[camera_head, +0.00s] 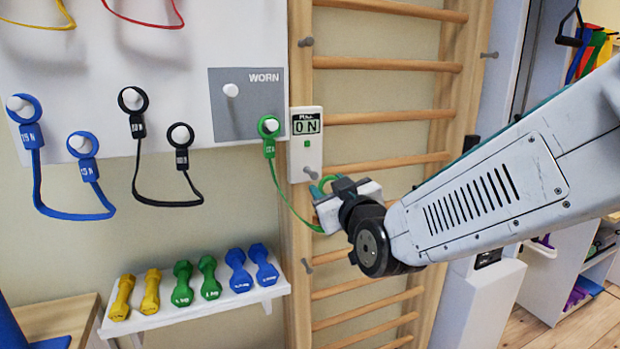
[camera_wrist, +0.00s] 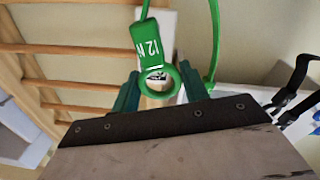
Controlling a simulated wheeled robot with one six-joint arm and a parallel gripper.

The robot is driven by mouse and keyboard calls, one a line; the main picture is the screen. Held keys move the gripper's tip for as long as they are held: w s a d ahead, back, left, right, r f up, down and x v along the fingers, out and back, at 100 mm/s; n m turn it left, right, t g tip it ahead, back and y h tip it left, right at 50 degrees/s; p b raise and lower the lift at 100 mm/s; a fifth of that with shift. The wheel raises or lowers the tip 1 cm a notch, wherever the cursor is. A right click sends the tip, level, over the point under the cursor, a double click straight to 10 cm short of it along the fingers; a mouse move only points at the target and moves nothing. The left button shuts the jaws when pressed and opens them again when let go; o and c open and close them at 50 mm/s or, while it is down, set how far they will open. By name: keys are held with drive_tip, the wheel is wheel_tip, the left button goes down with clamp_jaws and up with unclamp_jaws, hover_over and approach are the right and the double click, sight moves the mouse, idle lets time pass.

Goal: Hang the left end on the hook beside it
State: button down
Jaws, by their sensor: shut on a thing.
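A green elastic band (camera_head: 287,196) with a ring at each end hangs in a loop. My gripper (camera_head: 322,190) is shut on the other ring, just below and right of the gauge. In the wrist view this green ring (camera_wrist: 172,93) sits between the two fingers, its tag reading 12 N. The white gauge (camera_head: 307,130) reads 0 N, and a grey hook (camera_head: 310,172) sticks out at its bottom, close to the gripper tips. Whether ring and hook touch is unclear.
The grey WORN panel (camera_head: 245,112) has an empty white peg (camera_head: 231,90). A shelf (camera_head: 190,312) holds yellow, green and blue dumbbells. Wooden wall bars (camera_head: 385,117) with grey pegs stand behind my arm.

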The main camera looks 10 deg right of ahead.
drive_tip(key=s+a+r+m, duration=0.1)
drive_tip(key=a+r, duration=0.6)
drive_tip(key=r, duration=0.1)
drive_tip(key=shift+s+m, duration=0.3)
drive_tip(key=shift+a+r, duration=0.1)
drive_tip(key=shift+r, duration=0.05)
drive_tip(key=m, duration=0.2)
approach(232, 91)
drive_tip(key=w, duration=0.4)
drive_tip(key=shift+w+a+r, duration=0.1)
drive_tip(key=shift+w+a, duration=0.2)
drive_tip(key=shift+w, duration=0.05)
drive_tip(key=shift+n+y, duration=0.4)
drive_tip(key=shift+x, duration=1.3)
drive_tip(key=shift+w, duration=0.3)
drive_tip(key=shift+w+a, duration=0.15)
drive_tip(key=shift+w, duration=0.15)
